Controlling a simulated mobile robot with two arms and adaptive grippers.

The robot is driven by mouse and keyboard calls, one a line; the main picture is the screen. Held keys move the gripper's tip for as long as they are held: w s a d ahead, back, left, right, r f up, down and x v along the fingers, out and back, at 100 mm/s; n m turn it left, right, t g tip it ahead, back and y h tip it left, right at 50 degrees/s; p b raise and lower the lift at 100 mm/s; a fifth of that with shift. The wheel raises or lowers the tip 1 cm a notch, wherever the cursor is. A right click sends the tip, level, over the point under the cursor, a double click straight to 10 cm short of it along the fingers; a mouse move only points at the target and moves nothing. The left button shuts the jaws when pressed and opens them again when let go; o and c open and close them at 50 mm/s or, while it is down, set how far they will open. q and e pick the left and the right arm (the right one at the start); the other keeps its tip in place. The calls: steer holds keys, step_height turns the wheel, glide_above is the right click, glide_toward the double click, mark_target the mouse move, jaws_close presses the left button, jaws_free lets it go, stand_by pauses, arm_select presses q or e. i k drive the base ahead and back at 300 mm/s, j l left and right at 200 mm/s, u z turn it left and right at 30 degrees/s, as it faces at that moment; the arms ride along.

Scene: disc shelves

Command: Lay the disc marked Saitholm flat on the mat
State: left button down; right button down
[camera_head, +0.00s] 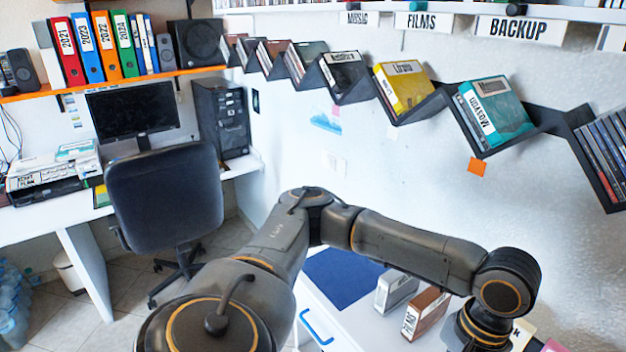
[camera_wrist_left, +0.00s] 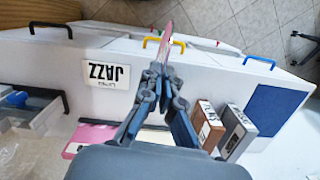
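The blue mat (camera_head: 345,277) lies on the white cabinet top and is bare where it shows. It also shows in the left wrist view (camera_wrist_left: 277,110). My left gripper (camera_wrist_left: 162,72) is over the cabinet, its fingers closed together on a thin pink-red case (camera_wrist_left: 168,38) seen edge-on. The case points away from the wrist, clear of the mat, and its label cannot be read. In the head view my left arm reaches right and its gripper is below the frame. I cannot read Saitholm on any disc. My right gripper is in neither view.
A grey case (camera_head: 396,290) and a brown case (camera_head: 425,313) stand beside the mat. A pink case (camera_wrist_left: 92,136) lies nearer the wrist. Zigzag wall shelves hold a yellow case (camera_head: 403,88) and a teal case (camera_head: 496,110). An office chair (camera_head: 165,195) stands left.

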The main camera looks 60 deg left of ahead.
mark_target(343, 271)
steer(key=j+u, duration=0.15)
steer(key=u, duration=0.3)
steer(key=i+j+u, duration=0.1)
steer(key=u, duration=0.3)
steer(key=i+j+u, duration=0.1)
steer(key=u, duration=0.35)
steer(key=i+u, duration=0.2)
steer(key=u, duration=0.2)
steer(key=i, duration=0.15)
steer(key=j+u, duration=0.05)
